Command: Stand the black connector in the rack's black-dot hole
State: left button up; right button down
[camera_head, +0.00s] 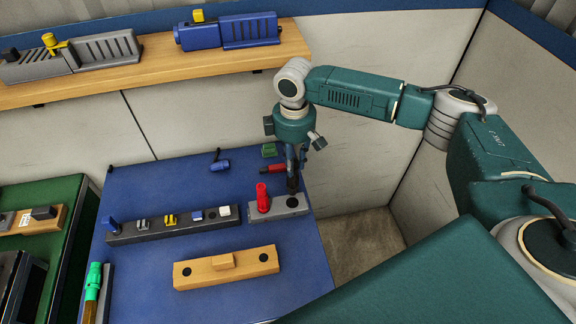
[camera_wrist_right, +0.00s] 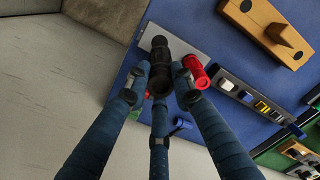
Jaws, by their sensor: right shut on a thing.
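The black connector (camera_head: 292,185) is held upright between the fingers of my right gripper (camera_head: 291,168). It also shows in the right wrist view (camera_wrist_right: 160,65), with the fingers around it. It is over the right part of the grey rack (camera_head: 263,212), by the black dot (camera_head: 293,203). I cannot tell whether its lower end is above the hole or inside it. A red connector (camera_head: 262,196) stands in the left part of this rack. In the right wrist view the red connector (camera_wrist_right: 196,72) is close beside one finger. My left gripper is not in view.
A dark rail (camera_head: 160,232) with small coloured pieces lies left of the rack. A wooden block (camera_head: 225,275) with two dark holes is in front. Behind lie a red piece (camera_head: 272,169), a green piece (camera_head: 269,149) and a blue piece (camera_head: 220,165). The mat's back left is clear.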

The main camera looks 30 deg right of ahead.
aim_at(293, 183)
jog(key=shift+w+d+r, duration=0.1)
jog(key=shift+w, duration=0.15)
jog(key=shift+s+r, duration=0.2)
jog(key=shift+s, duration=0.05)
jog(key=shift+w+f, duration=0.15)
jog(key=shift+f, duration=0.15)
jog(key=shift+f+b, duration=0.4)
jog(key=shift+f, duration=0.5)
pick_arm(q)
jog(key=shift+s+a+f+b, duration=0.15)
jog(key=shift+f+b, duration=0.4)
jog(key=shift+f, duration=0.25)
pick_arm(e)
jog(key=shift+f, duration=1.65)
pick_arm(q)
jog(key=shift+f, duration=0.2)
pick_arm(e)
jog(key=shift+f, duration=0.95)
